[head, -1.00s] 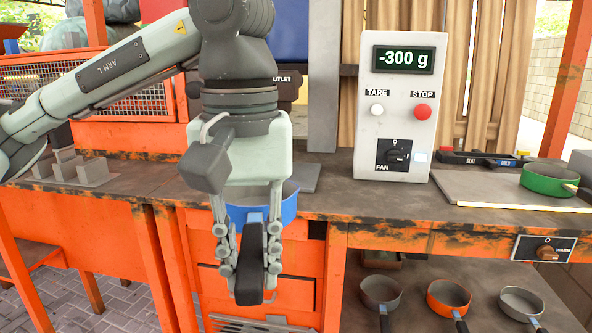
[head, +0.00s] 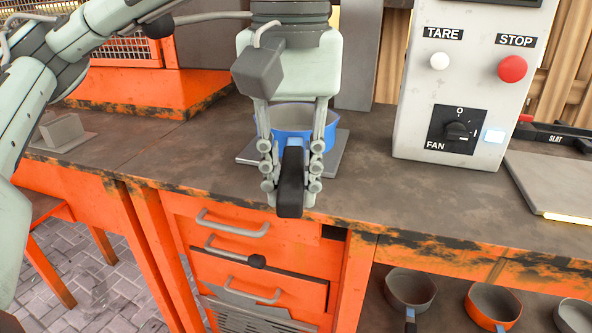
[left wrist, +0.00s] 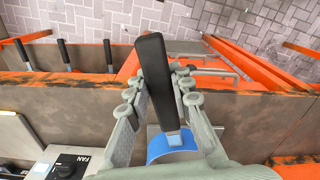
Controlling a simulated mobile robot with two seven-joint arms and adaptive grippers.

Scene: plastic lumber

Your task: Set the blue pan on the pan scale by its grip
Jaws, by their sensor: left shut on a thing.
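The blue pan (head: 292,118) is in the head view over the thin grey plate (head: 341,158) of the pan scale on the bench. I cannot tell whether its bottom touches the plate. Its black grip (head: 290,196) points toward me, past the front of the plate. My left gripper (head: 290,180) is shut on this grip, one finger on each side. The left wrist view shows the grip (left wrist: 153,75) between the fingers and part of the blue pan wall (left wrist: 172,148), mostly hidden by the gripper. My right gripper is not in view.
A white control box (head: 465,80) with TARE and STOP buttons and a FAN switch stands right of the plate. A grey notched block (head: 62,132) sits at left. Several pans, including an orange one (head: 494,306), sit on the shelf below. Orange drawers (head: 250,240) are under the bench edge.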

